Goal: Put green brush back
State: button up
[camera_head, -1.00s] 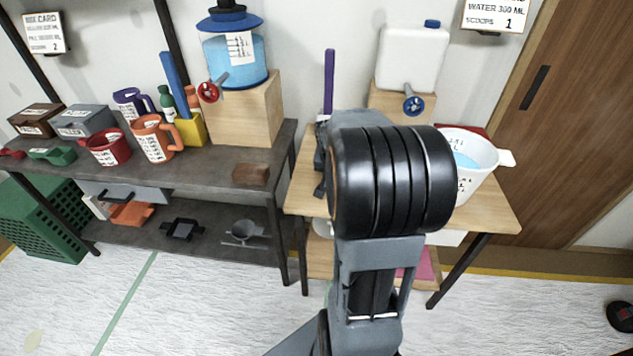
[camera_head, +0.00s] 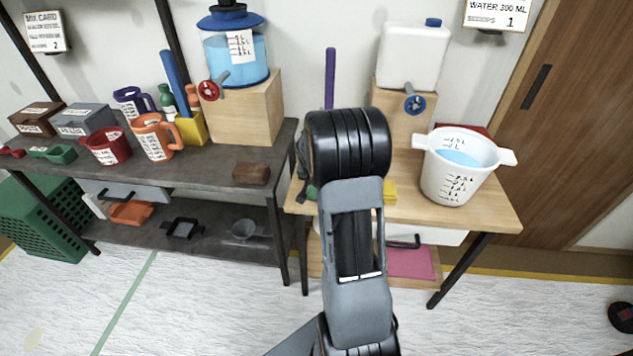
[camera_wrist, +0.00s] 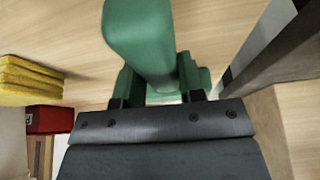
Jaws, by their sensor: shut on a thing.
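My gripper (camera_wrist: 157,92) is shut on the green brush (camera_wrist: 140,35), whose thick rounded green part stands out between the fingers in the wrist view. More green pieces show on either side of it by the fingertips; I cannot tell whether they belong to the brush or to something around it. Pale wood lies behind it. In the head view my arm hides most of the gripper, and only a small green patch shows left of the arm, over the left side of the light wooden table (camera_head: 475,212). Whether the brush touches the table is hidden.
A white bucket (camera_head: 455,185) with blue liquid stands at the table's right. A yellow sponge (camera_wrist: 28,80) and a red block (camera_wrist: 50,119) are left in the wrist view. A purple upright stick (camera_head: 330,78) is behind my arm. The dark shelf (camera_head: 215,172) stands left.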

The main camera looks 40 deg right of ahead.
jog(key=shift+s+f, duration=0.1)
jog(key=shift+f, duration=0.2)
jog(key=o, duration=1.1)
jog(key=v, duration=1.3)
jog(key=s+a+r+n+y+p, duration=0.1)
jog(key=s+a+n+y, duration=0.1)
jog(key=s+a+n, duration=0.6)
jog(key=s+a+n+y, duration=0.1)
jog(key=s+a, duration=0.5)
jog(key=a, duration=0.6)
jog(key=shift+n+y, duration=0.3)
jog(key=shift+n, duration=0.1)
jog(key=p+v, duration=0.4)
jog(key=v, duration=0.1)
jog(key=w+p+v, duration=0.1)
jog(key=p+v, duration=0.1)
jog(key=shift+a+r+p, duration=0.3)
jog(key=shift+r+p, duration=0.1)
